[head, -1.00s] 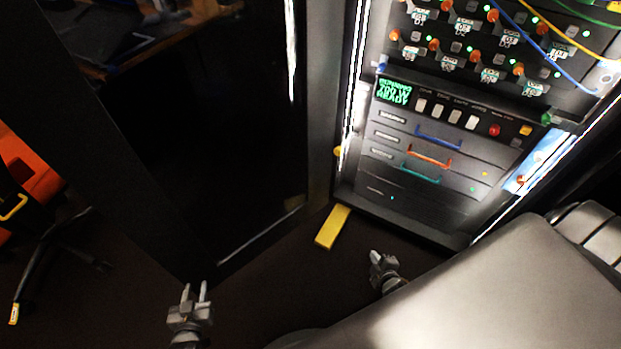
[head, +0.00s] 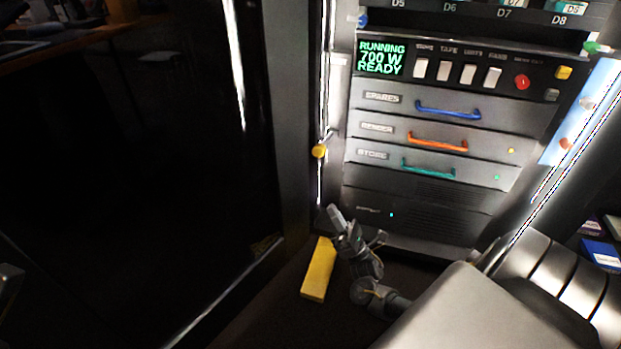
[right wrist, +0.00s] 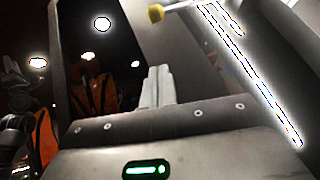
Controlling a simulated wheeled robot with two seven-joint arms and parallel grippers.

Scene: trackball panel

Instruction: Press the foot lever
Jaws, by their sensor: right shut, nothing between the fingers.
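The yellow foot lever (head: 318,270) lies low at the foot of the rack, sloping out over the dark floor. My right gripper (head: 336,216) is shut and empty, just above and right of the lever's far end; I cannot tell whether it touches the lever. In the right wrist view its closed fingers (right wrist: 157,86) show with nothing between them, and the lever is out of sight. A piece of my left gripper (head: 8,284) shows at the left picture edge; its fingers are too cut off to read.
The rack (head: 430,215) has drawers with blue, orange and teal handles. Its display (head: 381,58) reads "RUNNING 700 W READY". A yellow knob (head: 319,151) sits on the rack's left edge; it also shows in the right wrist view (right wrist: 156,13). A dark glossy cabinet door (head: 130,170) stands left.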

